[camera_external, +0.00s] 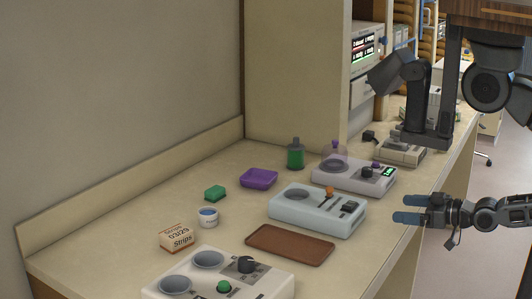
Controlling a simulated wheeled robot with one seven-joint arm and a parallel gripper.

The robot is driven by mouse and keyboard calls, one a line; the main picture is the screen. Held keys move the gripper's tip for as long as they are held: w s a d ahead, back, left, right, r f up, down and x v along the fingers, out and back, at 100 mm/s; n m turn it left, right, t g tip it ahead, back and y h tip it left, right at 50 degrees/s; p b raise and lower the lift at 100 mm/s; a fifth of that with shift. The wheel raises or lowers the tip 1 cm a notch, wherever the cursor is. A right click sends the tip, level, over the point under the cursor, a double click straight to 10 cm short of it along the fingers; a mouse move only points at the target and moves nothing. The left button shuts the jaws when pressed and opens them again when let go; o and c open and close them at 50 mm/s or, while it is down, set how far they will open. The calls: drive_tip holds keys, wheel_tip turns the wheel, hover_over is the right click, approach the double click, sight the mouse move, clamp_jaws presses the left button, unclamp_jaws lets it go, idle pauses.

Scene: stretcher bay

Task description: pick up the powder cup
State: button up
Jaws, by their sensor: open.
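A small white cup with a blue top or blue contents (208,218), which looks like the powder cup, stands upright on the counter, left of centre. A strips box is in front of it and a green block is behind it. My gripper (411,208) is at the right, beyond the counter's front edge, with its two blue fingertips pointing left. The fingers are apart with nothing between them. It is well away from the cup, with a pale device and a brown tray between them in the picture.
The counter (130,252) also holds a strips box (177,236), a green block (215,193), a purple dish (259,178), a green bottle (295,155), a brown tray (290,245), a pale device (300,216) and a white two-well device (190,288). A wall stands behind.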

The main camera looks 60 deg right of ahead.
drive_tip(key=w+a+r+n+t+y+b, duration=0.1)
drive_tip(key=w+a+r+n+t+y, duration=0.25)
drive_tip(key=w, duration=0.75)
drive_tip(key=w+a+r+n+t+y, duration=0.1)
drive_tip(key=w+a+r+n+t, duration=0.25)
drive_tip(key=w+a, duration=0.55)
drive_tip(key=w+a+r+n+g+y+b, duration=0.1)
drive_tip(key=w+a+r+n+g+y, duration=0.45)
drive_tip(key=n, duration=0.45)
drive_tip(key=w+a+r+n+g+y, duration=0.35)
drive_tip(key=w+r+n+y, duration=0.35)
drive_tip(key=r+n+y, duration=0.3)
drive_tip(key=w+a+r+n+g+y+b, duration=0.1)
drive_tip(key=w+a+r+n+g+y, duration=0.4)
drive_tip(key=n, duration=0.6)
drive_tip(key=n+g+h+b, duration=0.2)
drive_tip(key=n+h, duration=0.6)
drive_tip(key=h, duration=0.5)
approach(200, 219)
drive_tip(key=shift+d+r, duration=0.3)
drive_tip(key=shift+r, duration=0.25)
drive_tip(key=shift+d+f+n+h, duration=0.1)
drive_tip(key=shift+f+n+h, duration=0.15)
drive_tip(key=shift+n+h, duration=0.05)
drive_tip(key=shift+p+x, duration=0.65)
drive_tip(key=shift+x, duration=3.05)
drive_tip(key=shift+f, duration=0.1)
